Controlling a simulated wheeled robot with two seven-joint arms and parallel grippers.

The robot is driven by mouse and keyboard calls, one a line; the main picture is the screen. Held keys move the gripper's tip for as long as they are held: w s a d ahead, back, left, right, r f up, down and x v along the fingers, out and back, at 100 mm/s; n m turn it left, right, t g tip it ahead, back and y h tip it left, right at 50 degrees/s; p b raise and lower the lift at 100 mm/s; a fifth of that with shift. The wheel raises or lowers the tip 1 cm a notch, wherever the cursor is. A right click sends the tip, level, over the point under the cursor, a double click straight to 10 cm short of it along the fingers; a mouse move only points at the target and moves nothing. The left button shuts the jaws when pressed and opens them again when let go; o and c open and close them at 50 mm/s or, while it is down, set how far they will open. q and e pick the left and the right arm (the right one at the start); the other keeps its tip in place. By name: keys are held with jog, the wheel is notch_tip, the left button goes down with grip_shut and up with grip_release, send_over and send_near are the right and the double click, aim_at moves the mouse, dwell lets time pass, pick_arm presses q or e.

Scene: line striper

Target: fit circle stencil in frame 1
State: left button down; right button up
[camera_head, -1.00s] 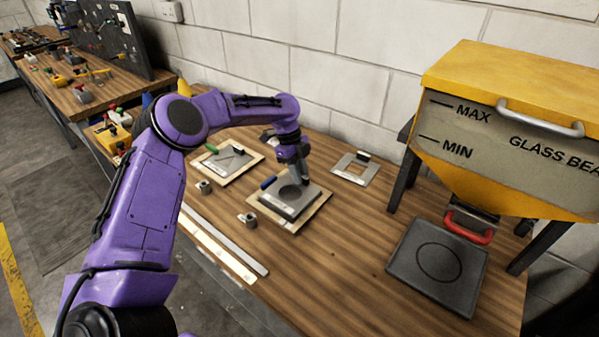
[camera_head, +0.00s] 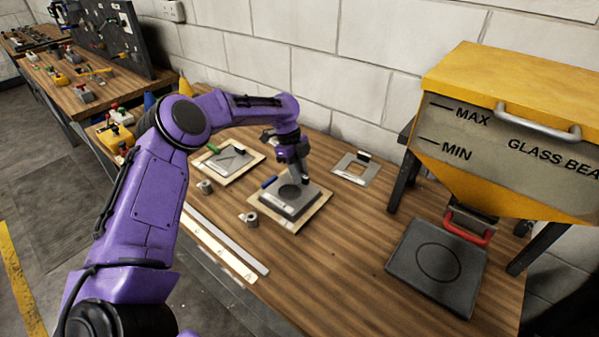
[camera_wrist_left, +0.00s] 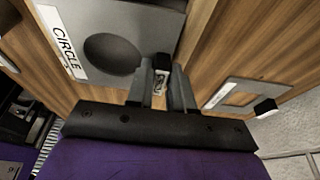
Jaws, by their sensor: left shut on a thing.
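The circle stencil (camera_head: 288,192) is a grey plate with a round hole. It lies over a dark frame on a pale wooden board (camera_head: 314,216). I cannot tell whether it sits fully down in the frame. Its white CIRCLE label shows in the left wrist view, on the stencil plate (camera_wrist_left: 145,22). My left gripper (camera_head: 304,180) is at the stencil's right edge, fingers pointing down. In the left wrist view the gripper (camera_wrist_left: 160,92) is shut on the stencil's small upright tab (camera_wrist_left: 161,64). A blue handle (camera_head: 268,182) is at the frame's left side. My right gripper is not in view.
A second board (camera_head: 228,160) with a green handle lies at the left. A square-holed stencil (camera_head: 357,168) lies at the right. Two metal cylinders (camera_head: 205,187) (camera_head: 249,219) and long strips (camera_head: 220,243) are in front. A yellow hopper (camera_head: 510,130) stands at the right above a dark plate (camera_head: 438,264).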

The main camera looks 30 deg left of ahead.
pick_arm(q)
jog(key=shift+f+b, duration=0.55)
jog(key=shift+f, duration=0.5)
dwell(0.7)
jog(key=c, duration=0.9)
grip_release()
jog(key=shift+s+r, duration=0.1)
jog(key=shift+s, duration=0.1)
jog(key=shift+w, duration=0.1)
jog(key=shift+c, duration=0.2)
